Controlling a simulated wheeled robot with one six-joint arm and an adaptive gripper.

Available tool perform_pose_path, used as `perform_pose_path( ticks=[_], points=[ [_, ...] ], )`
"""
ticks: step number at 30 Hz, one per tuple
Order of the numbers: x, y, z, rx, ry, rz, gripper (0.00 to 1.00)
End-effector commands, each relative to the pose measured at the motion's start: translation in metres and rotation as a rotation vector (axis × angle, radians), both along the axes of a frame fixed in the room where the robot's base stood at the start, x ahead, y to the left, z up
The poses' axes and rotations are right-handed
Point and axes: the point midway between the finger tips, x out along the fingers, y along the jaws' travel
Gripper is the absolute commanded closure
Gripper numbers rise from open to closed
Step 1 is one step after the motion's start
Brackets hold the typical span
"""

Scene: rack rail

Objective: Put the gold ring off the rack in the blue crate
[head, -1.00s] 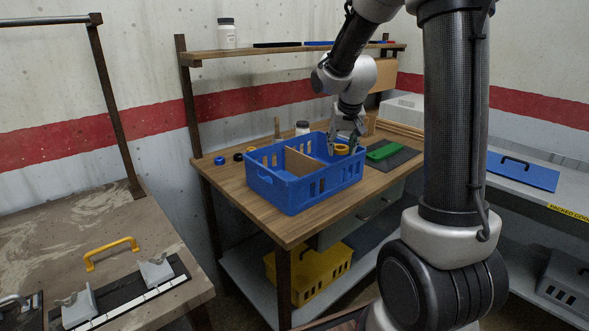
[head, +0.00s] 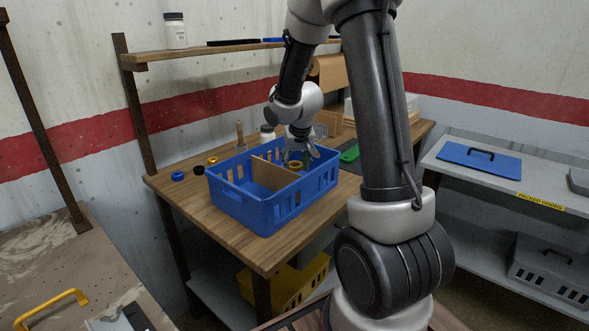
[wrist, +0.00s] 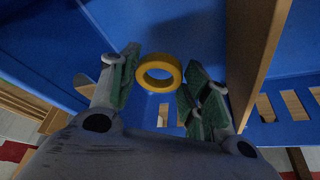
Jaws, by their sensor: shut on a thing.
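The blue crate (head: 262,212) stands on the wooden bench, with a brown divider (head: 274,172) across its inside. My gripper (head: 296,160) points down into the right-hand compartment, seen from the head. It is shut on a gold ring (head: 295,165). In the wrist view the gold ring (wrist: 158,72) shows between the fingertips of my gripper (wrist: 160,80), with blue crate walls (wrist: 200,35) around it and the divider (wrist: 255,60) to the right. I cannot tell whether the ring touches the crate floor.
A blue ring (head: 178,176), a black ring (head: 198,170) and another gold-coloured ring (head: 212,160) lie on the bench left of the crate. A yellow crate (head: 290,288) sits below. A grey shelf (head: 470,175) is at right.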

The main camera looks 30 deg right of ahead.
Motion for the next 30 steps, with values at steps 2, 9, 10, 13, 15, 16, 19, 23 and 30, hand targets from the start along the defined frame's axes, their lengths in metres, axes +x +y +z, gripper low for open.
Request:
perform_pose_path(
  ticks=[2, 9, 10, 13, 15, 16, 19, 23, 30],
  points=[
    [-0.001, -0.001, -0.011, -0.002, 0.003, 0.000, 0.77],
    [0.001, 0.000, -0.019, 0.001, -0.002, 0.001, 0.77],
    [0.001, 0.000, -0.019, 0.001, -0.002, 0.001, 0.77],
    [0.000, 0.000, -0.020, 0.001, -0.002, 0.001, 0.77],
    [0.000, -0.001, -0.022, 0.000, 0.000, 0.000, 0.77],
    [0.000, -0.001, -0.023, -0.001, 0.000, -0.001, 0.77],
    [0.000, -0.001, -0.026, -0.001, -0.001, 0.000, 0.77],
    [0.000, 0.000, -0.030, 0.000, 0.001, 0.000, 0.77],
    [0.000, 0.001, -0.032, 0.003, -0.001, 0.001, 0.42]
  ],
)
